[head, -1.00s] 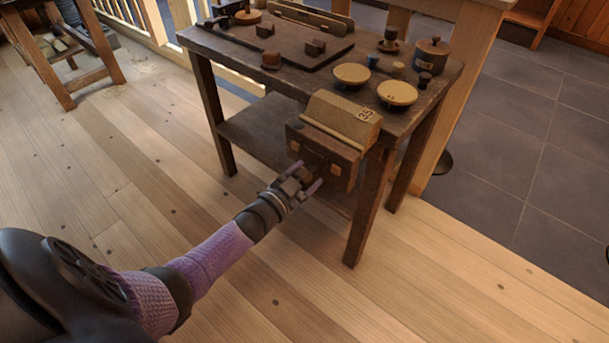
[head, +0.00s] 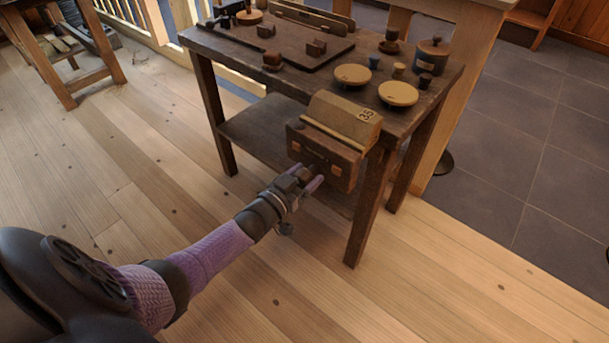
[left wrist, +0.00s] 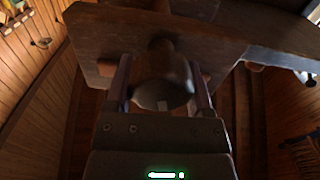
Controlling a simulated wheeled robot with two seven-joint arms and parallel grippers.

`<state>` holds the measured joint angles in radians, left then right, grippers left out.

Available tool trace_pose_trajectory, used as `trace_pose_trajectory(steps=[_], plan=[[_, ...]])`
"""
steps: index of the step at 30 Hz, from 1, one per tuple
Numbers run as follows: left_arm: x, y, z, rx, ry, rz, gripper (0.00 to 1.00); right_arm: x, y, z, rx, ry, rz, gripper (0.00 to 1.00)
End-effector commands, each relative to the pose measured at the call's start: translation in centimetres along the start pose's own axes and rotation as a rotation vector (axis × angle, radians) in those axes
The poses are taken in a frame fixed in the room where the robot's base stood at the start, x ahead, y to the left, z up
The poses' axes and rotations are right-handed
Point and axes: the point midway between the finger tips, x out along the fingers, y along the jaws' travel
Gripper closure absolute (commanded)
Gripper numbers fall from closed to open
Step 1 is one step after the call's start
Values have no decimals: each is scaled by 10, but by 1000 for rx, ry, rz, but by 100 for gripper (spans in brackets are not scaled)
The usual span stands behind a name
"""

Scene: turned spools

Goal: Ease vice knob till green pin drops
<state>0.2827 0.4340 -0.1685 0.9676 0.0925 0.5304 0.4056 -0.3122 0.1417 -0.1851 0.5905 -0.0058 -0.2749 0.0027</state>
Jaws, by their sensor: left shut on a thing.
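The vice (head: 318,160) is a dark wooden block on the front edge of the workbench, with a pale wooden piece marked 35 (head: 345,118) on top. Small copper-coloured plates show on its front face. My left gripper (head: 314,182) is at this face, shut on the vice knob. In the left wrist view the rounded, dark knob (left wrist: 165,82) sits between the two fingers, on a short stem from the wooden jaw. The fingers hide much of the knob in the head view. I cannot make out a green pin in either view. My right gripper is not in view.
The workbench (head: 300,85) carries two yellow dishes (head: 398,93), a lidded canister (head: 432,54), a dark board and several small turned pieces. It has a lower shelf (head: 262,135). The plank floor (head: 420,285) in front is clear.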

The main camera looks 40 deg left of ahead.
Motion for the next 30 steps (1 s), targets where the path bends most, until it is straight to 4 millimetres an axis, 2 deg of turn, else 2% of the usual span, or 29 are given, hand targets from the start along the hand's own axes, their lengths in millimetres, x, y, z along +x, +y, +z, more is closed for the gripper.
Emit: trace_pose_trajectory(steps=[8, 9, 12, 19, 22, 30], plan=[[2, 0, -4, 0, 9, 0, 91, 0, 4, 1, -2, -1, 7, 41], [2, 0, -4, 0, 9, 0, 23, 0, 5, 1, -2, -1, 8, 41], [1, 0, -3, 1, 7, 0, 2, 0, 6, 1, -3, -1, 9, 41], [0, 0, -1, 1, 3, 0, 0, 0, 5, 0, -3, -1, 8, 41], [-8, 0, -3, 0, 2, 0, 0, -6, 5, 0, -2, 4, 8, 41], [-66, 0, -5, 0, 2, 0, 0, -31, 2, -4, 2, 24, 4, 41]])
